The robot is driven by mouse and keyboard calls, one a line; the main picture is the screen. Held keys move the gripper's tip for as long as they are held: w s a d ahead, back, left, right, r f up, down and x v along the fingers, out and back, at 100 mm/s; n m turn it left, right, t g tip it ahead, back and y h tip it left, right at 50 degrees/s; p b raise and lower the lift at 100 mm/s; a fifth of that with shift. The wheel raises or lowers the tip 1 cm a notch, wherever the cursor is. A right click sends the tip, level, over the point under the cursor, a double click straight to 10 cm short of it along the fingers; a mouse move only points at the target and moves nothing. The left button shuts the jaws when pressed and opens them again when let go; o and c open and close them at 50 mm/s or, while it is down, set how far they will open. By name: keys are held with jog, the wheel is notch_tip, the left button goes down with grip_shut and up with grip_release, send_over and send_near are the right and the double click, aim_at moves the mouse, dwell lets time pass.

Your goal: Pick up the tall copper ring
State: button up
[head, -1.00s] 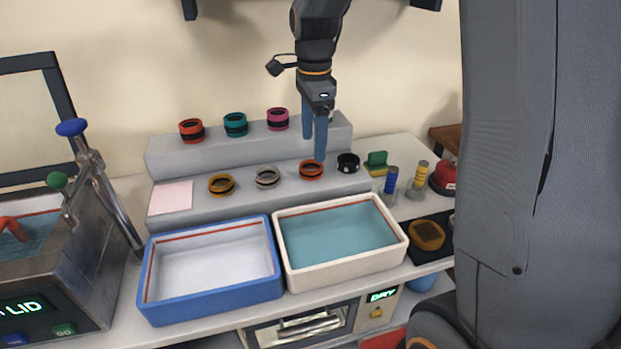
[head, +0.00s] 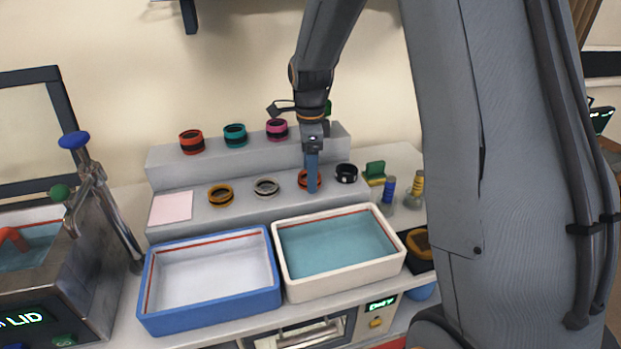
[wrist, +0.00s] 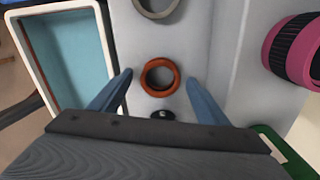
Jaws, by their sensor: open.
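The copper-orange ring (head: 301,180) lies on the lower grey step, between a silver-grey ring (head: 266,187) and a black ring (head: 346,173). My gripper (head: 312,189) points straight down at it, and a blue finger hides part of the ring in the head view. In the wrist view the ring (wrist: 145,78) shows whole, centred between the two open fingers (wrist: 158,79). There is a gap on each side and nothing is held. I cannot tell how far the fingertips are above the step.
A yellow-orange ring (head: 221,195) is further left on the step. Red (head: 191,142), teal (head: 235,135) and magenta (head: 277,130) rings stand on the upper step. A cream tray (head: 290,289) and a blue tray (head: 212,314) are in front. A pink pad (head: 171,207) lies at the step's left.

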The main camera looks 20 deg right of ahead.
jog(key=c, duration=1.2)
